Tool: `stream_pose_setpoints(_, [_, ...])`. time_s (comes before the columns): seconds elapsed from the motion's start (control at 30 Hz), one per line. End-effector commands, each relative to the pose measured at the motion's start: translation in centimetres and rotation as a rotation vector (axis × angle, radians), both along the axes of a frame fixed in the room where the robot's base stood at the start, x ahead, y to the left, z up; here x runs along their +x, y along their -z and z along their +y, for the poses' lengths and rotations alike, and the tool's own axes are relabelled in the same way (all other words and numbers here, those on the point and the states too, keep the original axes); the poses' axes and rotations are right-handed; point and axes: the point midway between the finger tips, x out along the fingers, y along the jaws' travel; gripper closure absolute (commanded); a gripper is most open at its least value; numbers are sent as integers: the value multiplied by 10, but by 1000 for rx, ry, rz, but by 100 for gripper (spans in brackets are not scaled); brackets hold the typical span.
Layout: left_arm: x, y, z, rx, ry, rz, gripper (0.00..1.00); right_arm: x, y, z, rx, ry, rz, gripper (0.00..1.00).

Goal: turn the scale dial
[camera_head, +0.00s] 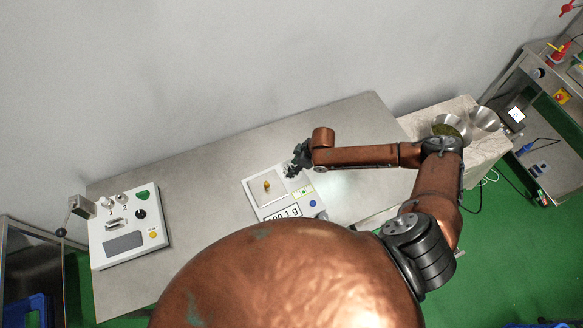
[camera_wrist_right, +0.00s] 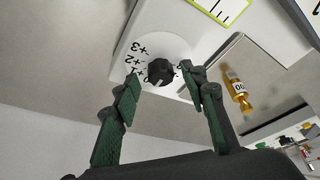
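The scale (camera_head: 255,204) sits on the steel table, with a small yellow weight (camera_head: 267,185) on its pan and a readout (camera_head: 283,215) that seems to show 100.1 g. In the right wrist view, its black dial (camera_wrist_right: 160,70) sits on a white face with printed numbers such as +1, +2 and +3. My right gripper (camera_head: 291,170) is over the scale's far right corner. Whether a fingertip touches the dial I cannot tell. My left gripper is out of view.
A white control box (camera_head: 128,250) with knobs stands at the table's left. Metal bowls (camera_head: 450,125) stand on a pale surface at the right, behind my right arm. The weight also shows in the wrist view (camera_wrist_right: 237,88), right of the fingers. The table between box and scale is clear.

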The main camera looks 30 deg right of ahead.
Motion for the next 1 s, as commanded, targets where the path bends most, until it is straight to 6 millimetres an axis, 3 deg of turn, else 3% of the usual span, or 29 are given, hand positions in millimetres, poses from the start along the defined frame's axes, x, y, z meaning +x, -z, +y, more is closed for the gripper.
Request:
stream_pose_setpoints(0.3, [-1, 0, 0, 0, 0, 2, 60, 1, 4, 3, 1, -4, 0, 60])
stream_pose_setpoints(0.9, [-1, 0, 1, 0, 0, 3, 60, 2, 3, 3, 0, -4, 0, 100])
stream_pose_setpoints(0.93, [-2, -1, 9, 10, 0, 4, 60, 1, 4, 15, 4, -8, 0, 100])
stream_pose_setpoints(1.0, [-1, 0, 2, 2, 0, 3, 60, 2, 3, 8, 2, -7, 0, 100])
